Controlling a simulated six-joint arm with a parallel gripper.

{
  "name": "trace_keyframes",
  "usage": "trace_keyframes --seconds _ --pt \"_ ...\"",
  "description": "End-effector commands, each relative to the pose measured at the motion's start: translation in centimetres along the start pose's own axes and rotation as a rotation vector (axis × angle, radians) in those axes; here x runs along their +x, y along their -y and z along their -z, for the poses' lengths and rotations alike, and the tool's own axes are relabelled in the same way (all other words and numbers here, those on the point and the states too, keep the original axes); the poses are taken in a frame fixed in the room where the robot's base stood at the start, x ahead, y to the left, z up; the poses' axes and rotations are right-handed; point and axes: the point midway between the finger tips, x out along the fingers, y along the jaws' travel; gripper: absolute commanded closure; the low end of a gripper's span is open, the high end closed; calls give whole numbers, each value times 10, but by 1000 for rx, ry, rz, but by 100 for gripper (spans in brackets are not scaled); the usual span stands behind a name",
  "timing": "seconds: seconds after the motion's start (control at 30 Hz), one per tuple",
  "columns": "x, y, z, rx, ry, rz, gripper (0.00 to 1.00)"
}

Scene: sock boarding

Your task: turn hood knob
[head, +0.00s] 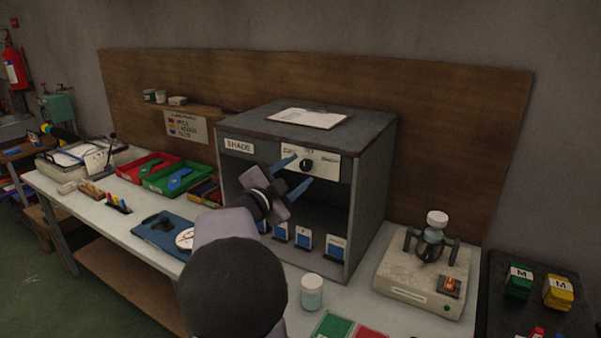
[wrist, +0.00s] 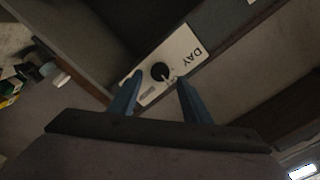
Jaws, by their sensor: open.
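The grey hood (head: 378,150) is an open-fronted box on the bench, with a white control panel (head: 327,167) at the top of its front. A round black knob (head: 306,165) sits on that panel, with a label above it. In the wrist view the knob (wrist: 160,71) shows on the panel near the word DAY (wrist: 192,52). My gripper (head: 297,174) has two blue fingers, open and empty, in front of the panel. In the wrist view the knob appears just beyond and between the fingertips of my gripper (wrist: 160,78). I see no clear contact.
A clipboard (head: 307,118) lies on the hood's top. Small blue-and-white cards (head: 304,240) stand inside the hood. A white-lidded jar (head: 312,292) stands in front, and a device with a flask (head: 420,280) is to the right. Red and green trays (head: 178,178) are to the left.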

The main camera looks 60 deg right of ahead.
Motion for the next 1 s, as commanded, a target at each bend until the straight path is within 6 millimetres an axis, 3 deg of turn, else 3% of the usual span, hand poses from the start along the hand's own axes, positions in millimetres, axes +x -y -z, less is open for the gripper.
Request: trace_keyframes --seconds 0.2,0.4,1.0 --pt "-31 0 -1 1 1 3 56" --pt "-47 0 0 0 0 1 56" --pt "-49 0 -6 4 24 1 56"
